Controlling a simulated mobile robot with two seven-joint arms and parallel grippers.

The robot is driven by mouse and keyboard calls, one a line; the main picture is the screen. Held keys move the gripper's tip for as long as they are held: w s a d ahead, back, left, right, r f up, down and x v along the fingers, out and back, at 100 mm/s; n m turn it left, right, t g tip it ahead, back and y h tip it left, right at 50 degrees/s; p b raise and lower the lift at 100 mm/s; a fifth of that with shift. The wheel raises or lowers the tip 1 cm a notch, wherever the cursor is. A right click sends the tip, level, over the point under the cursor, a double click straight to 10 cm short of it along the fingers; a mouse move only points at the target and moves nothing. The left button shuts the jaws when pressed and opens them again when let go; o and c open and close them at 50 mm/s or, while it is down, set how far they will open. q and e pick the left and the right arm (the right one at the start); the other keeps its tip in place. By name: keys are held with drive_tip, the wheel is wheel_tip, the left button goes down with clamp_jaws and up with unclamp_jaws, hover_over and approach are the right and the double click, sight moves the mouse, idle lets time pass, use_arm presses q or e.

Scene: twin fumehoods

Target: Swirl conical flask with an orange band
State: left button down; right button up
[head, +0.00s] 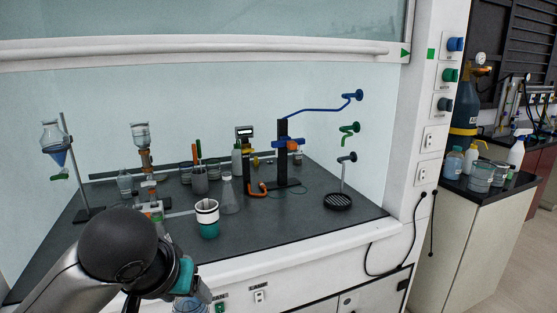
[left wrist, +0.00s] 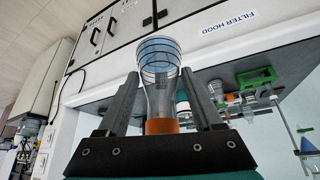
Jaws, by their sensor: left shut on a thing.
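My left gripper (head: 188,283) is at the bottom of the head view, in front of the hood's front edge. In the left wrist view my left gripper (left wrist: 161,98) is shut, with a clear flask (left wrist: 160,72) between its two dark fingers. The flask has dark ring lines, a bluish tint and an orange band (left wrist: 163,126) close to the gripper's base. In the head view only a small bluish part of the flask (head: 190,305) shows below the gripper; the rest is hidden. My right gripper is in neither view.
On the dark hood bench stand a clear conical flask (head: 229,197), a white and green cup (head: 208,217), a beaker with pens (head: 200,181), a stand with a funnel (head: 57,155) and a blue-clamped stand (head: 283,155). The bench's right front (head: 300,222) is clear.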

use_arm(q)
drive_tip(key=a, duration=0.5)
drive_tip(key=shift+d, duration=2.1)
drive_tip(key=shift+w+d, duration=0.1)
drive_tip(key=shift+d, duration=0.3)
drive_tip(key=shift+a, duration=0.5)
drive_tip(key=shift+d, duration=0.2)
drive_tip(key=shift+a, duration=0.1)
